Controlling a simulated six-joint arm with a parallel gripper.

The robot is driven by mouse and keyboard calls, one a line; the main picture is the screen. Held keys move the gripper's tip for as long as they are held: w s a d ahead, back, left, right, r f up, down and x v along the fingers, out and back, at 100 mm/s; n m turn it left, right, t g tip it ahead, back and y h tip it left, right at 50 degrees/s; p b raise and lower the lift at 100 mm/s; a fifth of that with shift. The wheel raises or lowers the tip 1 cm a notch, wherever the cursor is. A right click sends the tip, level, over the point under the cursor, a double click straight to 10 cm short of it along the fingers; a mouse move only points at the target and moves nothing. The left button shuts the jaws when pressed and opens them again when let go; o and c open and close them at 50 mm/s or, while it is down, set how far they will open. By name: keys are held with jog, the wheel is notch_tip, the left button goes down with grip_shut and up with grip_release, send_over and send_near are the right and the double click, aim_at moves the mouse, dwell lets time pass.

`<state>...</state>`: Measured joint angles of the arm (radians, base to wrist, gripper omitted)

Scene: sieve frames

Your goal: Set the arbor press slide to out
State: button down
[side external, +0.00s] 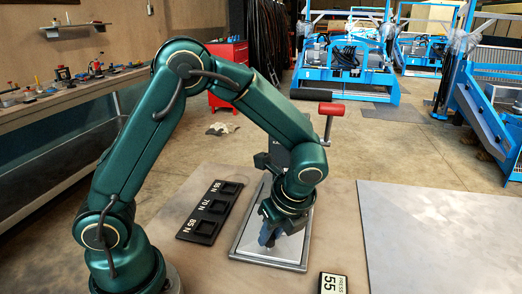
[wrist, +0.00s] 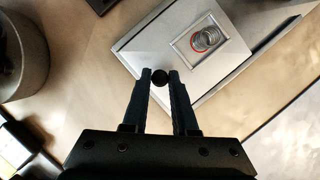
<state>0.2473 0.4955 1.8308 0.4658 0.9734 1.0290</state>
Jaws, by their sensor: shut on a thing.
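The arbor press stands on the bench behind my wrist, with a red-gripped lever (side external: 331,108); my arm hides most of its column. Its silver slide plate (wrist: 222,70) lies in a grey frame (side external: 240,254). My gripper (side external: 269,240) points down over the plate. In the wrist view, my gripper (wrist: 160,74) has its fingers on both sides of a small round black knob (wrist: 160,81) at the plate's edge, shut on it. A square pocket (wrist: 206,40) on the plate holds a coiled metal piece with a red ring. How far the slide is out cannot be told.
A black tray (side external: 190,236) with marked square pockets lies left of the press. A bare grey plate (side external: 440,235) is at the right. Bench around the press front looks clear.

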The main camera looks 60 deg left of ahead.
jog(key=shift+s+d, duration=0.8)
jog(key=shift+d, duration=0.1)
jog(key=c, duration=0.7)
grip_release()
jog(key=v, duration=0.5)
jog(key=shift+a+r, duration=0.1)
